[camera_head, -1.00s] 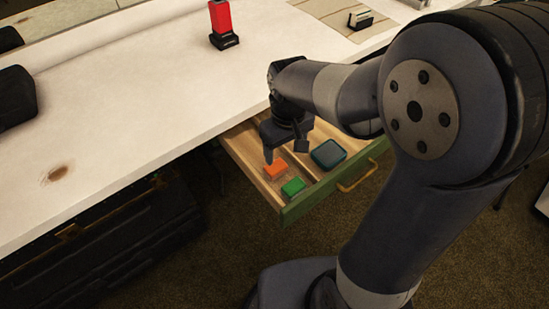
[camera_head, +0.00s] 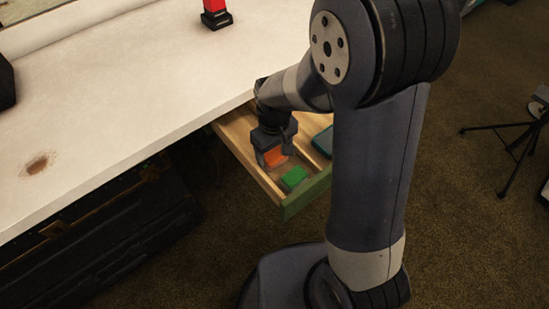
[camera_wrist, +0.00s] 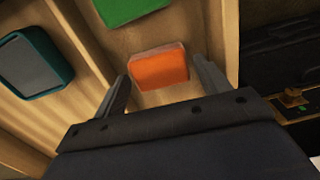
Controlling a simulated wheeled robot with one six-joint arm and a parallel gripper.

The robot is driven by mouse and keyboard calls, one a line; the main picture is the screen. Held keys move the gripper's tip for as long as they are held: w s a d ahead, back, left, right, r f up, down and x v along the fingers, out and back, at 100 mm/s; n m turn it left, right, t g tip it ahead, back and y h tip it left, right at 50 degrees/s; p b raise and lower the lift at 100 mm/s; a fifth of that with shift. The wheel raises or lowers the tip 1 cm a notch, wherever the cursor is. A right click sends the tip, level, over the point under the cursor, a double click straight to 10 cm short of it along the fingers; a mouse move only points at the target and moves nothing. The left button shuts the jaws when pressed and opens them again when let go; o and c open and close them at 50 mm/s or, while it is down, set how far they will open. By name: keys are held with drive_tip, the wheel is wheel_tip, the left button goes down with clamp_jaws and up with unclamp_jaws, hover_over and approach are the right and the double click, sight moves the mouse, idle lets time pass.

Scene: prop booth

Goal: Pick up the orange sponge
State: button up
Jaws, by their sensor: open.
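The orange sponge (camera_head: 275,157) lies in the open wooden drawer (camera_head: 244,150), in its left compartment. My gripper (camera_head: 272,160) is over the drawer and partly covers the sponge in the head view. In the wrist view my gripper (camera_wrist: 160,80) is open, with one finger on each side and nothing held.
A green block (camera_head: 294,178) lies in the same compartment, nearer the drawer front. A teal-rimmed dish (camera_wrist: 36,64) sits in the neighbouring compartment past a wooden divider (camera_wrist: 82,42). The white tabletop (camera_head: 120,90) overhangs the drawer's back. A black tripod (camera_head: 510,145) stands at right.

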sight(275, 154)
drive_tip(key=shift+f, duration=0.8)
drive_tip(key=shift+c, duration=0.3)
drive_tip(key=c, duration=0.7)
drive_tip(key=shift+o, duration=0.2)
drive_tip(key=shift+r, duration=0.1)
wheel_tip(275, 154, up, 10)
drive_tip(key=p, duration=0.2)
